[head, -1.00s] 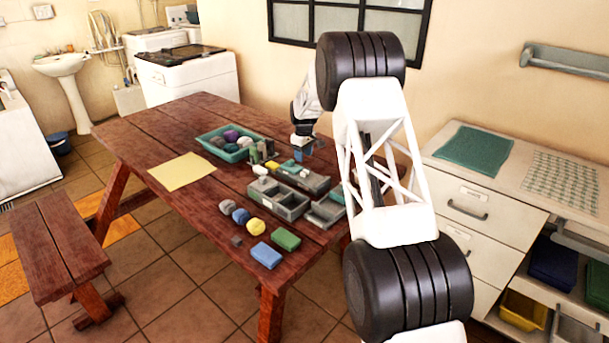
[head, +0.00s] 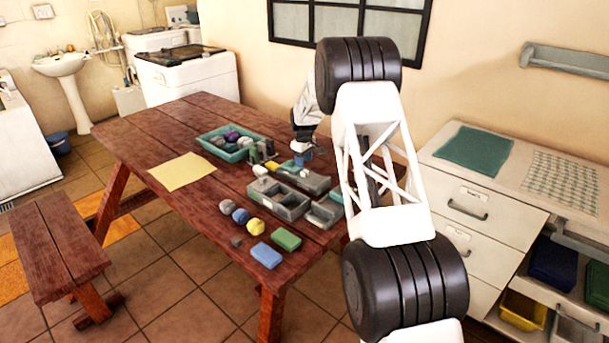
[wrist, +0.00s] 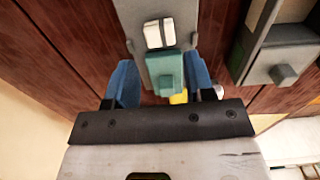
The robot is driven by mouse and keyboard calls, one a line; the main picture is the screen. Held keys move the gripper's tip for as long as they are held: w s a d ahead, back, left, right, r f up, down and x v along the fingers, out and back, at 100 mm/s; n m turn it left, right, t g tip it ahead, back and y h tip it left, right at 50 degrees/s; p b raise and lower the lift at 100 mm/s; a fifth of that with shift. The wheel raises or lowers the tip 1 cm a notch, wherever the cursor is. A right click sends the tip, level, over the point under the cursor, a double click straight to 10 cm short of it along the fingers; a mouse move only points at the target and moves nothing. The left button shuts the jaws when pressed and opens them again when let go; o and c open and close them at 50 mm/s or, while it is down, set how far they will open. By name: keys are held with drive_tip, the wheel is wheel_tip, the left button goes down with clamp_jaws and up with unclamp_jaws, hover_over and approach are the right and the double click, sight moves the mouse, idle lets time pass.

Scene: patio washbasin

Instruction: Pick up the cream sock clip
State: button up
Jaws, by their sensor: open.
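A small cream, two-part piece that looks like the cream sock clip (wrist: 158,33) lies in a narrow grey tray (wrist: 133,15). It also shows, very small, in the head view (head: 304,173). A teal block (wrist: 165,72) lies beside it in the same tray, with a bit of yellow (wrist: 178,98) beyond. My gripper (wrist: 161,78) is open above the tray, its blue fingers on either side of the teal block in the wrist view. The cream piece is ahead of the fingertips and nothing is held. In the head view my gripper (head: 304,157) is low over the tray.
A grey compartment box (head: 278,199) stands close beside the tray, with a pale piece (head: 260,170) at its end. A teal bin (head: 229,157) holds several rolled balls. More balls and a blue block (head: 266,255) lie near the front edge. The table's left side holds a yellow sheet (head: 182,171).

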sight(304, 171)
drive_tip(key=shift+s+f, duration=0.1)
drive_tip(key=shift+f, duration=2.45)
drive_tip(key=shift+c, duration=0.3)
drive_tip(key=c, duration=0.6)
drive_tip(key=shift+r, duration=0.2)
drive_tip(key=shift+r, duration=1.4)
drive_tip(key=shift+s+r, duration=0.15)
drive_tip(key=shift+s, duration=0.05)
drive_tip(key=s, duration=0.5)
drive_tip(key=s+d+r, duration=0.1)
drive_tip(key=s, duration=0.9)
drive_tip(key=shift+s+d+r, duration=0.2)
drive_tip(key=shift+s+d, duration=0.05)
